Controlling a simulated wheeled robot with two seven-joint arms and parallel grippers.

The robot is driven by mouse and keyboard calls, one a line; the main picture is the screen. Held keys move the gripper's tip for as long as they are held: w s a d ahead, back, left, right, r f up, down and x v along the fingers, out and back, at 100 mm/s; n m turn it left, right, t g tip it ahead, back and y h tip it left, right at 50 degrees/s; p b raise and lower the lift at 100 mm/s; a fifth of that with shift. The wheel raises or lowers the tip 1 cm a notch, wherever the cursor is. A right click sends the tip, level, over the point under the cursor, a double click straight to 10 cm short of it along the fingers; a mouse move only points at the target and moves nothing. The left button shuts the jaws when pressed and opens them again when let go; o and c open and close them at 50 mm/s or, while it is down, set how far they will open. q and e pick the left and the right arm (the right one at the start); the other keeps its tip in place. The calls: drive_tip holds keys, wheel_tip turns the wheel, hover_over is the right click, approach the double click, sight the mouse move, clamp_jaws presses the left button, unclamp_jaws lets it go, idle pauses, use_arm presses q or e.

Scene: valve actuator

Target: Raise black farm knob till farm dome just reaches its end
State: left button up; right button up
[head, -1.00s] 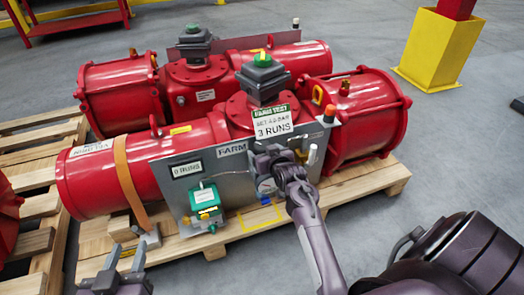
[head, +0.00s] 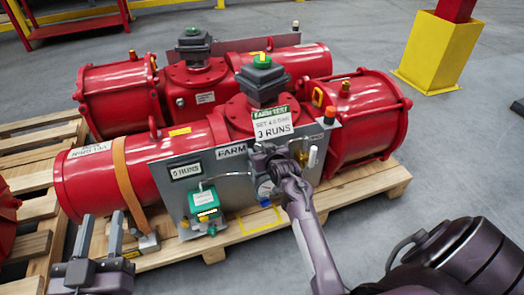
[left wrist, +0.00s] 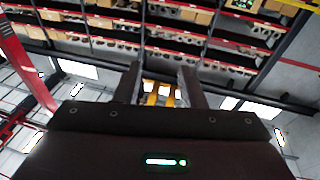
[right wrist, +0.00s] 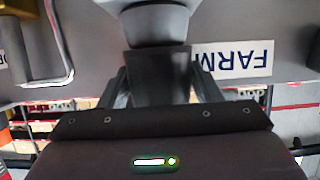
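The FARM panel (head: 228,151) stands at the front of the nearer red actuator (head: 95,182). The green dome (head: 262,61) with a yellow mark sits on the dark box atop that actuator. My right gripper (head: 272,158) is at the panel, below the sign. In the right wrist view, a black knob (right wrist: 160,80) lies between its two fingers (right wrist: 160,90), which appear closed on its sides. A grey round body (right wrist: 155,22) adjoins the knob. The gripper hides the knob in the head view. My left gripper (head: 100,240) is open and empty at the lower left.
A sign (head: 274,125) reading 3 RUNS hangs above the panel. A wooden pallet (head: 335,207) lies beneath. A yellow post base (head: 436,52) stands back right.

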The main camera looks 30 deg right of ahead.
drive_tip(key=c, duration=0.5)
drive_tip(key=shift+r+m+h+p, duration=0.1)
drive_tip(key=shift+m+h+p, duration=0.55)
drive_tip(key=shift+p, duration=0.2)
drive_tip(key=shift+c, duration=0.2)
drive_tip(key=shift+m+g+h+p, duration=0.4)
drive_tip(key=shift+m+h+p, duration=0.3)
drive_tip(key=shift+h, duration=0.15)
use_arm(q)
drive_tip(key=s+f+g+y, duration=0.1)
drive_tip(key=s+f+g, duration=0.2)
drive_tip(key=f, duration=0.4)
drive_tip(key=s+a+f+g+y, duration=0.1)
drive_tip(key=s+f+g+y, duration=0.1)
drive_tip(key=s+f+g, duration=0.2)
drive_tip(key=s+f+g+y, duration=0.1)
drive_tip(key=s+f+g, duration=0.2)
drive_tip(key=f, duration=0.7)
drive_tip(key=shift+s+a+g, duration=0.15)
drive_tip(key=shift+a+g, duration=0.2)
drive_tip(key=shift+g, duration=0.45)
use_arm(e)
drive_tip(key=o, duration=1)
use_arm(q)
drive_tip(key=shift+r, duration=0.1)
use_arm(e)
drive_tip(key=shift+s, duration=0.1)
